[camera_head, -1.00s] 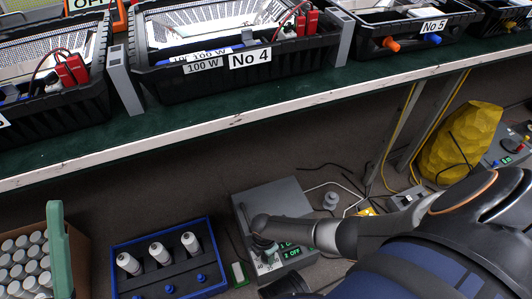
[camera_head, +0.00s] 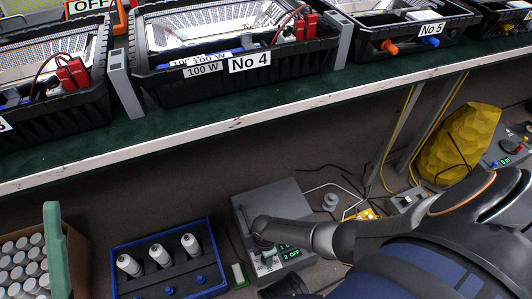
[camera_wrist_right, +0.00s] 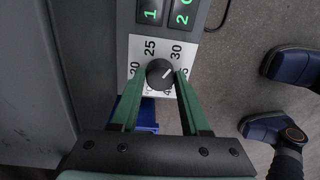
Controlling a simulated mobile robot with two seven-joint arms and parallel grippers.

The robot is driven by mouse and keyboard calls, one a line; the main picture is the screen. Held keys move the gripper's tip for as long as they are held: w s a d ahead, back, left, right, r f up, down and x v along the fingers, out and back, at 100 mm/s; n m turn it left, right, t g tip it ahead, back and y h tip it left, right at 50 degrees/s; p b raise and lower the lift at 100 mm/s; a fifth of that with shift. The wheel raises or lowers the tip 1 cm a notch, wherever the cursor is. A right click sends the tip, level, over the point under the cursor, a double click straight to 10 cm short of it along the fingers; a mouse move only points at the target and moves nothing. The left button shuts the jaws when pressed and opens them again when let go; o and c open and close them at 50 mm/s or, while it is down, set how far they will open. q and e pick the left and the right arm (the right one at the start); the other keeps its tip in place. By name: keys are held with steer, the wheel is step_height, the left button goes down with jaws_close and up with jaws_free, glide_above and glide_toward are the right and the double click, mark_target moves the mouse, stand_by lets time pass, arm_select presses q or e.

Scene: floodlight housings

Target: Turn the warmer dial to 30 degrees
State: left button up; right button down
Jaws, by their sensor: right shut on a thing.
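The warmer is a grey box (camera_head: 285,200) on the floor below the shelf, with green displays, one reading OFF. Its dial (camera_wrist_right: 160,73) is a dark round knob on a white scale plate (camera_wrist_right: 140,47), marked 20, 25, 30 and more. The white pointer line on the dial points up and right, close to the 30 mark. My right gripper (camera_wrist_right: 159,75) is shut on the dial, one green finger on each side. In the head view my right arm hides the dial.
A blue rack (camera_head: 165,256) with white cylinders stands left of the warmer, a carton of white-topped cylinders (camera_head: 22,262) further left. A pale green upright piece (camera_head: 54,250) shows before the carton. The shelf edge (camera_head: 210,133) runs above. Cables and a yellow bag (camera_head: 455,145) lie right.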

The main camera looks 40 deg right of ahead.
steer(key=shift+c, duration=1.9)
jaws_free()
arm_select(q)
step_height(320, 180, up, 9)
steer(key=p, duration=0.8)
steer(key=shift+s+a+m+t+p, duration=0.25)
steer(key=shift+a+m+t+p, duration=0.05)
steer(key=shift+a+m+p, duration=0.15)
arm_select(e)
step_height(320, 180, up, 13)
steer(key=shift+w+f, duration=0.2)
steer(key=shift+w, duration=0.15)
arm_select(q)
steer(key=shift+r, duration=0.1)
arm_select(e)
steer(key=shift+d, duration=0.1)
